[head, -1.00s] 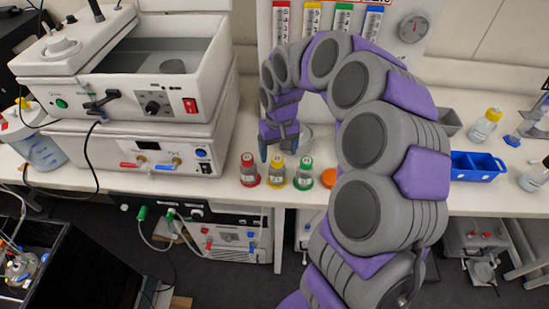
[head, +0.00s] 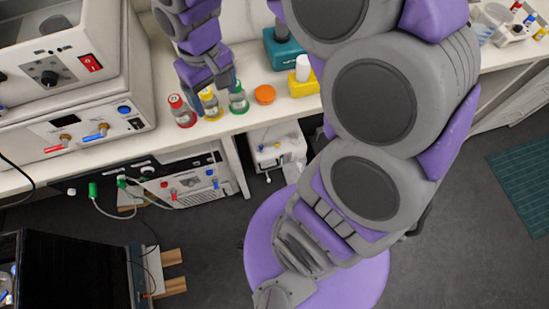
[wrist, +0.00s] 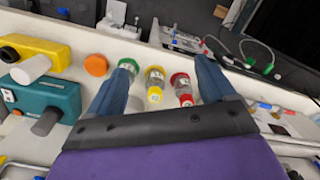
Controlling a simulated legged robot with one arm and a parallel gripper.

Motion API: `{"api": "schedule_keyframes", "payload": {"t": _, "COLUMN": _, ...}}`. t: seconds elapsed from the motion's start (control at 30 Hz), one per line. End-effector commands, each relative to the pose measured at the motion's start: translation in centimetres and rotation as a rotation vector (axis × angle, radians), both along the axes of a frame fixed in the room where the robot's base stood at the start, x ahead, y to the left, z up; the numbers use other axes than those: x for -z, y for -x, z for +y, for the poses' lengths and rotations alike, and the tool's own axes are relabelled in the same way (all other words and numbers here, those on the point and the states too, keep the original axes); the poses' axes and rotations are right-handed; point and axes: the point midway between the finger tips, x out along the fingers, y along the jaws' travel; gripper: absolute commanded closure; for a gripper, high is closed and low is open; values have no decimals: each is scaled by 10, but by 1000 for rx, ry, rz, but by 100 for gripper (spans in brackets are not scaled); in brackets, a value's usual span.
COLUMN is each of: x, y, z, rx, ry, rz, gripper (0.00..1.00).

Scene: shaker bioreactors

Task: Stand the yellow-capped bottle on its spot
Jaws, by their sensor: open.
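The yellow-capped bottle (head: 210,105) stands upright at the bench's front edge, with yellow at its base too. A red-capped bottle (head: 182,112) is left of it and a green-capped bottle (head: 238,98) right of it. My gripper (head: 212,86) is open over the yellow-capped bottle and partly hides its top in the head view. In the wrist view, the yellow-capped bottle (wrist: 154,84) shows between my spread fingers, apart from both. The green-capped bottle (wrist: 127,66) is close to the left finger, and the red-capped bottle (wrist: 181,89) is toward the right finger.
An orange disc (head: 265,94) lies right of the green-capped bottle. Beyond it are a yellow block with a white knob (head: 303,80) and a teal device (head: 284,50). A stacked white instrument (head: 80,95) stands to the left. The bench front edge is close to the bottles.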

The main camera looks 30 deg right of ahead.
Motion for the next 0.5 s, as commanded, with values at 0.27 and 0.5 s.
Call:
{"api": "schedule_keyframes", "payload": {"t": 0.27, "x": -1, "y": 119, "z": -10, "rx": 55, "ry": 32, "rz": 58, "gripper": 17}}
{"api": "schedule_keyframes", "payload": {"t": 0.5, "x": 13, "y": 188, "z": -18, "rx": 141, "ry": 37, "rz": 98, "gripper": 17}}
